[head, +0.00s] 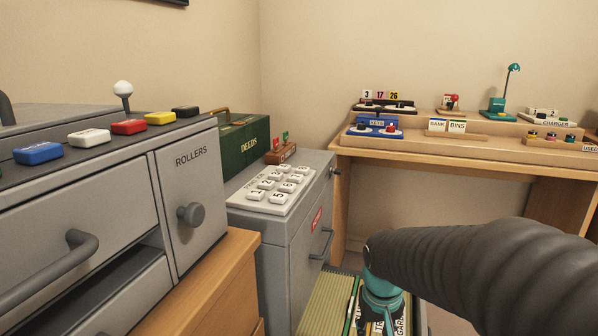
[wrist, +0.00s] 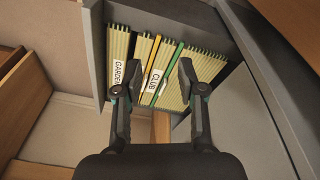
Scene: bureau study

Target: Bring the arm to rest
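My arm (head: 480,262) reaches in from the right edge of the head view, its dark ribbed sleeve bent down toward an open drawer. Its teal wrist part (head: 382,292) is above the files; the fingertips are hidden there. In the wrist view my gripper (wrist: 159,78) is open, its two fingers wide apart with nothing held between them. Beyond the fingers is the open drawer (wrist: 97,50) with tan hanging files, labelled GARDEN (wrist: 118,74) and CLUB (wrist: 155,82). A green and an orange strip stand among the files. I cannot tell if the fingertips touch any file.
A grey console (head: 70,215) with coloured buttons and a ROLLERS door is at left. A wooden desk (head: 440,160) with small items stands at the back right.

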